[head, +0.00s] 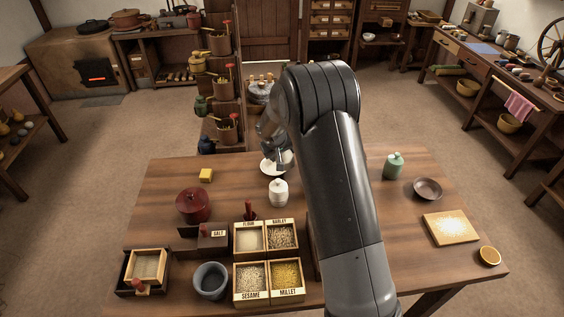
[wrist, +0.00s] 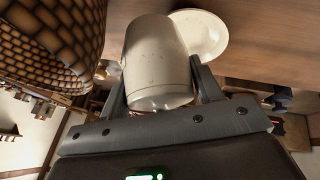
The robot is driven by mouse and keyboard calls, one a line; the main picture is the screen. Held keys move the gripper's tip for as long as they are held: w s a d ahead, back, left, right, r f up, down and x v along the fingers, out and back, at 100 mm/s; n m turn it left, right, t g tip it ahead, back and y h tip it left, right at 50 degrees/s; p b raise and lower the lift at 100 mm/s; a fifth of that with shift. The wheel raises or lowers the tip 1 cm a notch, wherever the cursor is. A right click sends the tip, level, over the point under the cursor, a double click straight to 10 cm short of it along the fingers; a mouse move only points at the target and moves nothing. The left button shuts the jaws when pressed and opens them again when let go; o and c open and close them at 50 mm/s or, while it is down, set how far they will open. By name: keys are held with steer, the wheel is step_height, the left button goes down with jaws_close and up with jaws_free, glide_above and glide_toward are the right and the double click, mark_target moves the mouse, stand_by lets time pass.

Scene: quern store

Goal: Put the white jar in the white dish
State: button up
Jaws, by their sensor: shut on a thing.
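The white jar (wrist: 155,60) is a plain cream-white cylinder gripped between the two fingers of my gripper (wrist: 158,95) in the wrist view. The white dish (wrist: 208,32) lies on the table just beyond the jar and is partly hidden by it. In the head view my gripper (head: 281,160) is at the dish (head: 268,170), near the far edge of the table. There a small part of the jar (head: 287,157) seems to show. The exact gap between jar and dish cannot be told.
A white lidded pot (head: 278,194) stands just nearer than the dish. A yellow block (head: 206,175) and a dark red pot (head: 193,205) are to the left. A brown woven-patterned object (wrist: 50,40) is close beside the jar. My arm hides the table's middle right.

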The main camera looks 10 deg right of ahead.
step_height(320, 180, up, 4)
steer(key=shift+w+r, duration=0.1)
steer(key=shift+r, duration=0.15)
steer(key=shift+w+a+r+m, duration=0.2)
steer(key=shift+r+m, duration=0.1)
steer(key=shift+m, duration=0.1)
steer(key=w+f+m, duration=0.1)
steer(key=f, duration=0.2)
steer(key=w+a+f+m, duration=0.1)
steer(key=f+m, duration=0.1)
steer(key=f, duration=0.1)
steer(key=w+a+f+m+t+y, duration=0.1)
steer(key=f, duration=0.2)
steer(key=shift+w+f, duration=0.15)
steer(key=shift+f, duration=0.25)
steer(key=shift+f, duration=0.15)
steer(key=o, duration=1.3)
steer(key=shift+o, duration=0.2)
